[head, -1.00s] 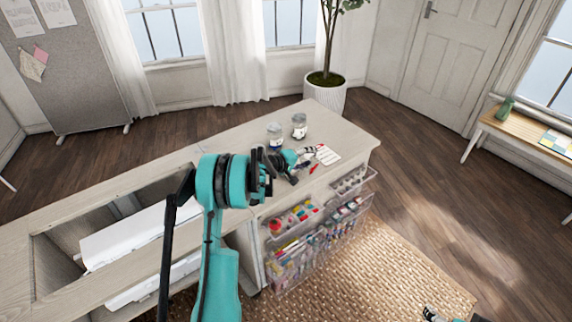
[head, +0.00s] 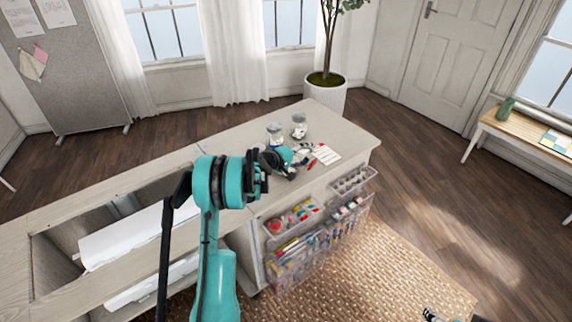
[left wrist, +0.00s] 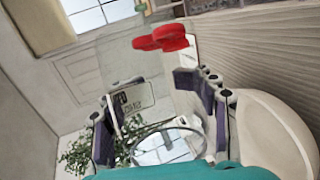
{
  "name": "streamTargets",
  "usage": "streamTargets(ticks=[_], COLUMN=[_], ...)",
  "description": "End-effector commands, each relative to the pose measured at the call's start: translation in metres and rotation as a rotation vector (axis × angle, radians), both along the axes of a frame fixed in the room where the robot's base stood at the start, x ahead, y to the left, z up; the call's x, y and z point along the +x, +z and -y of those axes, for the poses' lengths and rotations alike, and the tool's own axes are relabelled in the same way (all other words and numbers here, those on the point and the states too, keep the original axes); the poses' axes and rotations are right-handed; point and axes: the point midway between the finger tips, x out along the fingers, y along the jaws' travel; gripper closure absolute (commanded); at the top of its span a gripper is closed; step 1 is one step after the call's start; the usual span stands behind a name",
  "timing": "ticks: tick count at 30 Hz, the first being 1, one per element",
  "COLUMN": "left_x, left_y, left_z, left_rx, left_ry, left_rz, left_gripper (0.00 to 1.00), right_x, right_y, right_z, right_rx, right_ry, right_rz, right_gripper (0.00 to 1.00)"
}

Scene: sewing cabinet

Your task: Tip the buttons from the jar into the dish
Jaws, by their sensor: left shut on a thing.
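In the head view my left gripper (head: 291,160) is low over the right part of the cabinet top, mostly hidden behind my arm. In the left wrist view the left gripper (left wrist: 160,115) has its dark fingers on both sides of a clear glass jar (left wrist: 170,133), shut on it. The jar is tilted; I cannot tell its contents. A cream, round-rimmed thing (left wrist: 270,130), perhaps the dish, is close on the right of that view. Part of my right gripper (head: 432,314) shows at the bottom right of the head view, too small to read.
Two other jars (head: 275,135) (head: 299,126) stand behind the left gripper. A white card (head: 325,154) and a red item (head: 312,165) lie to its right. Clear bins (head: 318,235) hang on the cabinet front. The right end of the top (head: 352,140) is clear.

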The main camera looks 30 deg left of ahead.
Motion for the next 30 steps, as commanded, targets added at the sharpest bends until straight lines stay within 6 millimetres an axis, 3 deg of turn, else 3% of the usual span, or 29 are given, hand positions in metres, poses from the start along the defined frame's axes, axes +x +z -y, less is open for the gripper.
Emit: streamTargets(ticks=[30], left_x=[0.0003], left_y=[-0.0023], left_z=[-0.0023], left_rx=[-0.136], left_ry=[0.001], left_rz=[-0.011], left_gripper=[0.82], right_x=[0.0000], right_y=[-0.0103], right_z=[0.0000], right_rx=[0.000], right_ry=[0.000], right_rz=[0.000], right_gripper=[0.16])
